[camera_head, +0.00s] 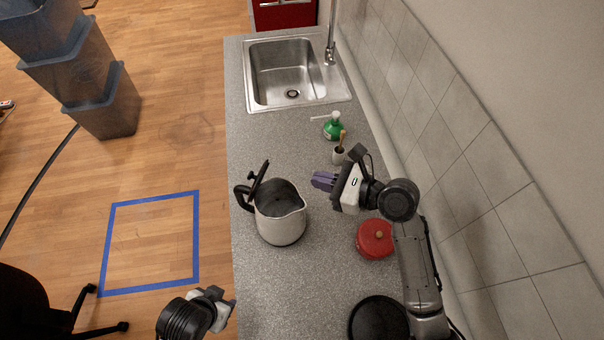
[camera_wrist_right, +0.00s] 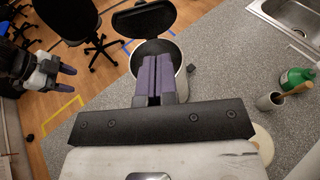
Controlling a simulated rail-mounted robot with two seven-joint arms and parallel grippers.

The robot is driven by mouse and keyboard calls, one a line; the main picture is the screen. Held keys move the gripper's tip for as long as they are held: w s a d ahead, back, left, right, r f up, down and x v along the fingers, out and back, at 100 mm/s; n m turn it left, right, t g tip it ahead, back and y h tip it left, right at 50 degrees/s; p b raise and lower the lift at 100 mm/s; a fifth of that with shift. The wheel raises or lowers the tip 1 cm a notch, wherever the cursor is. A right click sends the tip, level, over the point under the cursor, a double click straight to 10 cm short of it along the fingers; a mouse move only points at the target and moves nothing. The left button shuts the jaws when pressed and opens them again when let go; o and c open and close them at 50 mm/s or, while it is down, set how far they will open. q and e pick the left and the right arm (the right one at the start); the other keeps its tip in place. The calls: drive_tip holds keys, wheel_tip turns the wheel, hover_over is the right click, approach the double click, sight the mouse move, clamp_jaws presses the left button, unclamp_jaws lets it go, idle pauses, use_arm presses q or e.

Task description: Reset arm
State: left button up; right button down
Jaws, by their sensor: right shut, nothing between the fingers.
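My right gripper (camera_head: 323,181) is shut and empty. It is above the counter, to the right of the kettle, with its purple fingers pointing left. In the right wrist view its fingers (camera_wrist_right: 153,80) are together, with the kettle behind them. My left gripper (camera_head: 226,306) is low in the head view, by the counter's left edge. In the right wrist view the left gripper (camera_wrist_right: 67,79) shows its two fingers apart with nothing between them. The metal kettle (camera_head: 281,225) stands upright on the counter with its black lid (camera_head: 260,181) raised; neither gripper holds it.
The grey counter (camera_head: 330,285) holds a red lidded pot (camera_head: 370,246), a black round pan (camera_head: 377,318), a green bottle (camera_head: 332,130) and a small cup (camera_head: 338,157) with a utensil. A sink (camera_head: 285,75) is at the far end. A tiled wall (camera_head: 480,190) bounds the right.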

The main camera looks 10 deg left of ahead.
drive_tip(key=shift+v, duration=1.35)
